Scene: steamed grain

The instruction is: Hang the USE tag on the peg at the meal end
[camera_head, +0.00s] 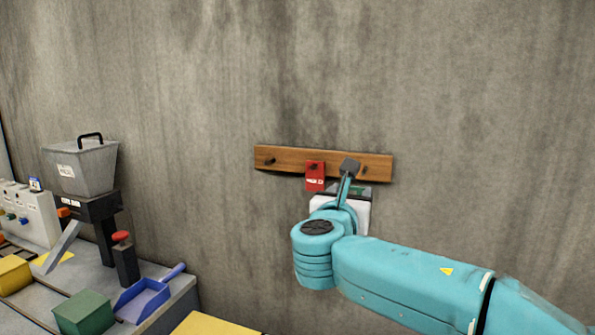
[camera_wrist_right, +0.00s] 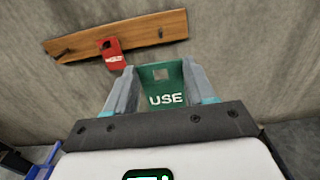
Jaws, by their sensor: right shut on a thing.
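My right gripper (camera_head: 348,180) (camera_wrist_right: 163,86) is shut on the green USE tag (camera_wrist_right: 165,98), with one finger at each side edge. In the wrist view the tag is upright, with a square hole near its top, just in front of and below the wooden peg board (camera_head: 290,158) (camera_wrist_right: 140,38). In the head view only a green sliver shows behind my gripper. The board's left peg (camera_head: 269,161) (camera_wrist_right: 61,52) is bare. A red tag (camera_head: 315,178) (camera_wrist_right: 113,58) hangs on the middle peg. The right peg (camera_head: 364,169) (camera_wrist_right: 160,32) looks bare. My left gripper is out of view.
At the left, a grey hopper (camera_head: 84,167) stands on a dark stand beside a control box (camera_head: 30,213). A red-topped post (camera_head: 122,255), blue scoop (camera_head: 145,298) and green block (camera_head: 84,315) are on the bench. The wall around the board is clear.

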